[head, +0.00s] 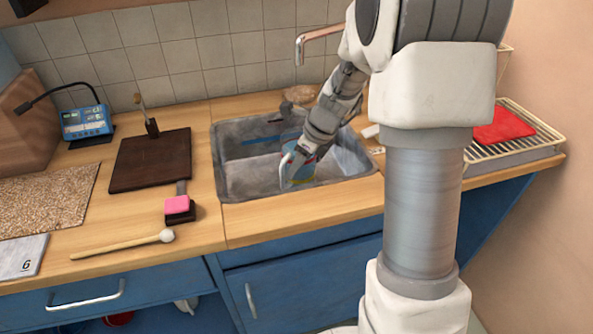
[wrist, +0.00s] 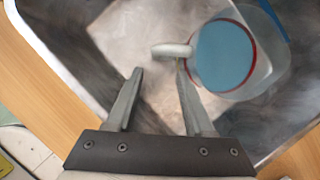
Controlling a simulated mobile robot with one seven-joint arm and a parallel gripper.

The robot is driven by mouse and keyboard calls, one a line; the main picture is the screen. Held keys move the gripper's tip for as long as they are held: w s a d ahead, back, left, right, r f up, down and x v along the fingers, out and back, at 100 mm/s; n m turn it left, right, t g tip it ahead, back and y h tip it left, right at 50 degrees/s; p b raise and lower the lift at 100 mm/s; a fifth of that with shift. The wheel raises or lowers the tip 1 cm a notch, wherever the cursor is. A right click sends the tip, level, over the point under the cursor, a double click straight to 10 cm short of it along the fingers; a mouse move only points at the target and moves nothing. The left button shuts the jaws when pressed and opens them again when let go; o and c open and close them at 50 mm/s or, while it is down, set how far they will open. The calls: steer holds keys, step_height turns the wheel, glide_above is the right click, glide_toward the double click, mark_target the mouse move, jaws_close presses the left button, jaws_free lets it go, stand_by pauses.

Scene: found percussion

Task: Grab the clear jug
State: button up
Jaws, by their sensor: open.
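The clear jug (head: 303,172) stands in the sink; the wrist view shows its see-through wall (wrist: 262,72), a blue round area with a red edge, and a pale handle (wrist: 170,50) pointing left. My gripper (wrist: 159,68) is open, with the handle just beyond its fingertips, close to the right finger. Nothing is between the fingers. Contact with the handle cannot be told. In the head view my gripper (head: 294,160) reaches down into the sink and partly hides the jug.
The grey metal sink (head: 228,165) has walls around the jug. A copper-coloured tap (head: 318,34) stands behind. A dark board (head: 150,165), a pink block (head: 177,205) and a mallet (head: 125,245) lie on the left counter. A wire rack (head: 540,135) with a red cloth (head: 503,125) is at right.

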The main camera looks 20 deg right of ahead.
mark_target(284, 180)
steer(key=b+x, duration=0.1)
steer(key=x, duration=0.2)
steer(key=a+b+x, duration=0.1)
steer(key=x, duration=0.3)
steer(key=shift+r, duration=0.1)
steer(key=shift+c, duration=0.3)
jaws_close()
stand_by(0.9)
steer(key=shift+r, duration=0.1)
